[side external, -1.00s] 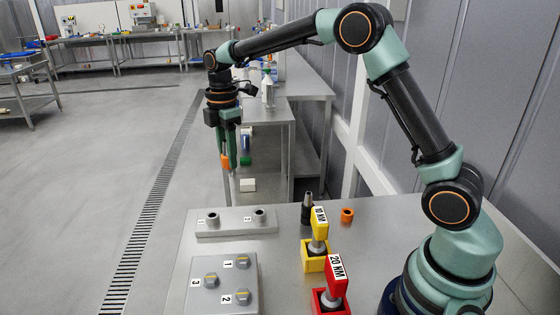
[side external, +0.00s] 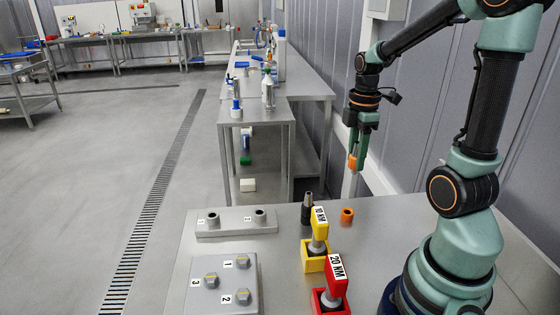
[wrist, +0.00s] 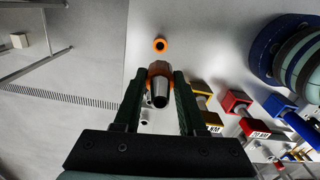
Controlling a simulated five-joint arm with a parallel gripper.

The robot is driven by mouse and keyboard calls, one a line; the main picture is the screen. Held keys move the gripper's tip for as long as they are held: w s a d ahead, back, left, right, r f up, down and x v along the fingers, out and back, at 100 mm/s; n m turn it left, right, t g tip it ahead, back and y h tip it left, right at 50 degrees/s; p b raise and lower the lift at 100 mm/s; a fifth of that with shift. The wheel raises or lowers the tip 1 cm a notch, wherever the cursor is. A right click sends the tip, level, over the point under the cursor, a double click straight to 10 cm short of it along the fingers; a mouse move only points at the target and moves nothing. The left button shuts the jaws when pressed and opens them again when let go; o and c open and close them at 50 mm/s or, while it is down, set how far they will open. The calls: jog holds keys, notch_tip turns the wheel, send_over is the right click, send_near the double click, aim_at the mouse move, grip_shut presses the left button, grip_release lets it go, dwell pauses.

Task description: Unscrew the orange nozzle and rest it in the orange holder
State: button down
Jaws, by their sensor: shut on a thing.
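My gripper (side external: 356,155) is shut on the orange nozzle (side external: 352,163), held high above the back right of the steel table. In the wrist view the nozzle (wrist: 160,69) sits between the green fingers, with an orange collar and a grey tapered end with a dark tip. The orange holder (side external: 347,215), a small ring-like piece, stands on the table below the nozzle and looks empty. It also shows in the wrist view (wrist: 160,44), just beyond the fingertips in the picture. The nozzle is clear of the holder.
A black nozzle (side external: 307,208) stands left of the orange holder. Yellow (side external: 313,262) and red (side external: 331,303) holders carry torque tools in front. A plate with two sockets (side external: 236,225) and a block with bolts (side external: 222,283) lie left. The wall is behind.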

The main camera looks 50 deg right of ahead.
aim_at(354, 173)
jog(key=shift+f, duration=2.5)
jog(key=shift+f, duration=2.9)
jog(key=shift+f, duration=1.5)
jog(key=shift+c, duration=0.8)
grip_release()
jog(key=shift+r, duration=0.1)
notch_tip(354, 173, up, 7)
